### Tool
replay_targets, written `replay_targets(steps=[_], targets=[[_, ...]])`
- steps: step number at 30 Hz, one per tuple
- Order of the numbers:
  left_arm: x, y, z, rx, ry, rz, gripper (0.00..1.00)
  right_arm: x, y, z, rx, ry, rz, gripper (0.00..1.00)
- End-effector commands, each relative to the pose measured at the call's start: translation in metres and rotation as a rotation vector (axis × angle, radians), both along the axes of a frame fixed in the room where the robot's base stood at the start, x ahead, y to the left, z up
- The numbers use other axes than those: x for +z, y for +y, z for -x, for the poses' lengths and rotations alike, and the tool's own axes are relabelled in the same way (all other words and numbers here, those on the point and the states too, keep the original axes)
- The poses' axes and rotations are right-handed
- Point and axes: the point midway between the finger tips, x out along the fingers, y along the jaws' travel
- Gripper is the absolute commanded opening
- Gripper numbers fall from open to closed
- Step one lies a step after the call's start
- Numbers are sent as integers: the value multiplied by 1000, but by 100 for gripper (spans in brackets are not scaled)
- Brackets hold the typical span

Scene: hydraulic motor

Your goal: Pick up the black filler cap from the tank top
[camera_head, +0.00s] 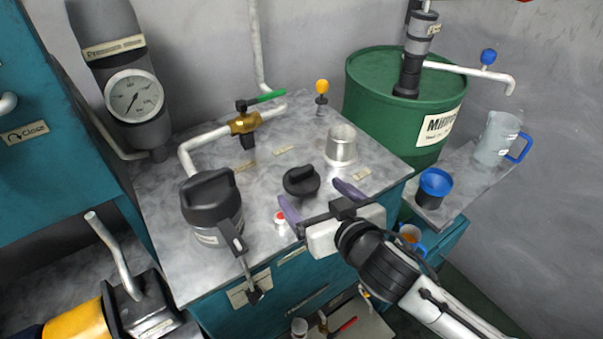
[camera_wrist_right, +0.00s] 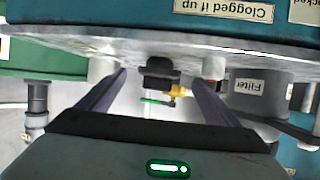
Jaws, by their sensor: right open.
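The black filler cap (camera_head: 301,180), round with a raised grip bar, sits on the grey marbled tank top (camera_head: 262,185), near its middle. My right gripper (camera_head: 317,200) is open and empty, just in front of the cap. Its two purple fingers are spread, one toward the cap's left and one toward its right. In the right wrist view, which looks upside down, the dark cap (camera_wrist_right: 158,73) appears between the fingers, apart from both. My left gripper is not in view.
A silver filler neck (camera_head: 341,147) stands behind right of the cap. A dark lidded canister (camera_head: 212,205) stands left, and a red button (camera_head: 281,217) is close to the left finger. A brass valve (camera_head: 243,123) and yellow knob (camera_head: 322,87) stand behind. A green drum (camera_head: 385,110) is back right.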

Motion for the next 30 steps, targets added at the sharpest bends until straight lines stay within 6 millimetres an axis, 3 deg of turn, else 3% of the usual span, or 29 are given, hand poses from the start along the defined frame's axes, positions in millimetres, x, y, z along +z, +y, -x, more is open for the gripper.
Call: replay_targets(steps=[5, 16, 26, 30], targets=[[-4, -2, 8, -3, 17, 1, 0, -5, 5, -14, 0, -1, 0, 85], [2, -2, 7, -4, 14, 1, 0, -14, 22, -55, 0, 0, 0, 85], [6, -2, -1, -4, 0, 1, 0, -17, 24, -61, 1, 0, 0, 85], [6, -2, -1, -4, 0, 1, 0, -17, 24, -61, 1, 0, 0, 64]])
